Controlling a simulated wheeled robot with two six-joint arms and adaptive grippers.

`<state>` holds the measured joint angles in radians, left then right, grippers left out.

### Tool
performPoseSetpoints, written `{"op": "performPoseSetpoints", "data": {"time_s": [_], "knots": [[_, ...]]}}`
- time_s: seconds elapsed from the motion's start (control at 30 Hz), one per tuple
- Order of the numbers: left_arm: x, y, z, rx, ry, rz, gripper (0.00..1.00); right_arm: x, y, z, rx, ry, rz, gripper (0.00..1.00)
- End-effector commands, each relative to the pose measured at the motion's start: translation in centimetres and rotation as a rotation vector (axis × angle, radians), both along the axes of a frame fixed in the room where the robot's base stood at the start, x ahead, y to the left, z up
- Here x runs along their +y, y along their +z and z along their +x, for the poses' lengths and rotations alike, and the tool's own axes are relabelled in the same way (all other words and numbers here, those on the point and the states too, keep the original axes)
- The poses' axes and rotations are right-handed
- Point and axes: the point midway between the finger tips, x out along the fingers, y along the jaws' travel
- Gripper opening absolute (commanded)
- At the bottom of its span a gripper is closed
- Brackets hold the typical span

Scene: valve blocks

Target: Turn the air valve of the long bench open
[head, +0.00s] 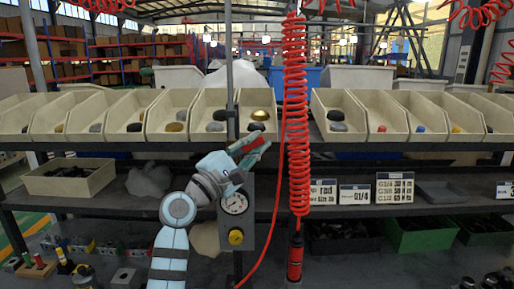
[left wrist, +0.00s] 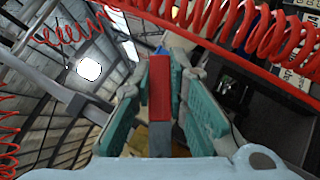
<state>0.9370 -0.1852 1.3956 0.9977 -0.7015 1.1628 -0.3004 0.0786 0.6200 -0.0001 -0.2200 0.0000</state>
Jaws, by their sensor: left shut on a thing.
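The air valve's red lever (left wrist: 159,92) lies between the teal finger pads of my left gripper (left wrist: 160,100) in the left wrist view. In the head view my left gripper (head: 250,148) is shut on this lever at the upright grey pipe (head: 230,65), above a round pressure gauge (head: 234,203). Only a little red of the lever shows there; the fingers hide most of it and the valve body. I cannot tell the lever's exact angle to the pipe. My right gripper is not in view.
A red coiled hose (head: 296,110) hangs just right of the gripper, with a red tool (head: 295,257) at its end. A yellow knob (head: 236,237) sits below the gauge. Beige bins (head: 87,118) line the shelf behind. A green crate (head: 420,238) stands at right.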

Motion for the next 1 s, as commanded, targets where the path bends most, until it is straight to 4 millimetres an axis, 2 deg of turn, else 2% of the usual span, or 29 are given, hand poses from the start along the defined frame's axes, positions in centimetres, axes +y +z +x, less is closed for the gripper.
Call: {"op": "performPoseSetpoints", "data": {"time_s": [0.3,0.73,0.77,0.87,0.9,1.0], "knots": [[0.30,0.40,0.01,0.002,-0.001,-0.110,0.00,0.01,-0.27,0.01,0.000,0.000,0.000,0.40],[0.36,0.48,0.01,0.002,-0.001,-0.123,0.00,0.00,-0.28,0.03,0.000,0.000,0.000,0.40],[0.36,0.48,0.01,0.003,-0.002,-0.122,0.16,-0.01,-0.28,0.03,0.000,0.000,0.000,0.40],[0.36,0.49,0.01,0.002,-0.001,-0.122,0.32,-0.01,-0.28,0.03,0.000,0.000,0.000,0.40],[0.37,0.50,0.01,0.002,-0.001,-0.122,0.35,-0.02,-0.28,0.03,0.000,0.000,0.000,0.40],[0.37,0.53,0.01,0.001,-0.001,-0.122,0.35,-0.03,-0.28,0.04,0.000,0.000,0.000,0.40]]}}
